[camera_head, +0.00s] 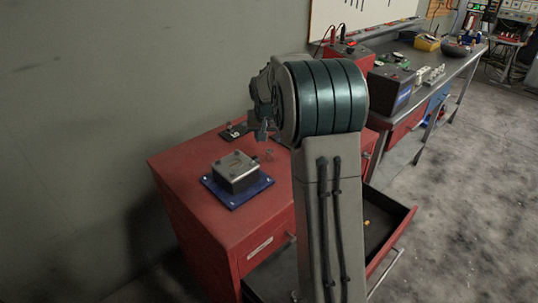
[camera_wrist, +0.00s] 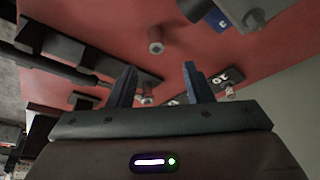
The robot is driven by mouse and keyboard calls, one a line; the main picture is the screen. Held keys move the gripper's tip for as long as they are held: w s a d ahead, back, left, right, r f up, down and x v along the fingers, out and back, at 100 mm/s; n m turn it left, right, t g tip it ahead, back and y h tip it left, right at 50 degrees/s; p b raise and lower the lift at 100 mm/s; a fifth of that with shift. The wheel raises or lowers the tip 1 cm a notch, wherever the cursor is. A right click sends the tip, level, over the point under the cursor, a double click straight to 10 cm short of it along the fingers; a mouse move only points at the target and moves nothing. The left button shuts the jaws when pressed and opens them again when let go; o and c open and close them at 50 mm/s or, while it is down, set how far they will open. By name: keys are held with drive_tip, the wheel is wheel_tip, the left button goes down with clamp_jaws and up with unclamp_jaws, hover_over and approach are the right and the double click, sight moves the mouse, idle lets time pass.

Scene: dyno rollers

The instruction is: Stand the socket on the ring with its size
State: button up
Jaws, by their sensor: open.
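My gripper (camera_wrist: 158,82) is open in the wrist view, its two dark fingers apart above the red cabinet top; nothing is clearly held. A small metal cylinder, likely a socket (camera_wrist: 156,42), stands on the red top beyond the fingertips, apart from them. Another small cylinder (camera_wrist: 146,98) shows between the fingers, partly hidden. A dark plate with pale size markings (camera_wrist: 219,79) lies by the right finger, with a small cylinder (camera_wrist: 231,92) at its edge. In the head view my gripper (camera_head: 262,128) is over the cabinet's far side, near a small cylinder (camera_head: 268,154). The markings are unreadable.
A metal block on a blue plate (camera_head: 237,189) sits on the red cabinet (camera_head: 178,172). A drawer (camera_head: 390,228) stands open at the cabinet's front. A dark bar (camera_wrist: 100,62) lies left of the fingers. A workbench with tools (camera_head: 425,72) stands behind at right.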

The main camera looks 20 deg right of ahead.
sight(269, 150)
drive_tip(key=x, duration=0.3)
drive_tip(key=shift+w+f, duration=0.1)
drive_tip(key=shift+f, duration=0.1)
drive_tip(key=shift+s+p+x, duration=0.1)
drive_tip(key=shift+p+x, duration=0.4)
drive_tip(key=shift+x, duration=0.85)
drive_tip(key=shift+s+p+x, duration=0.15)
drive_tip(key=shift+p+x, duration=0.3)
drive_tip(key=shift+x, duration=0.95)
drive_tip(key=shift+d, duration=0.15)
clamp_jaws()
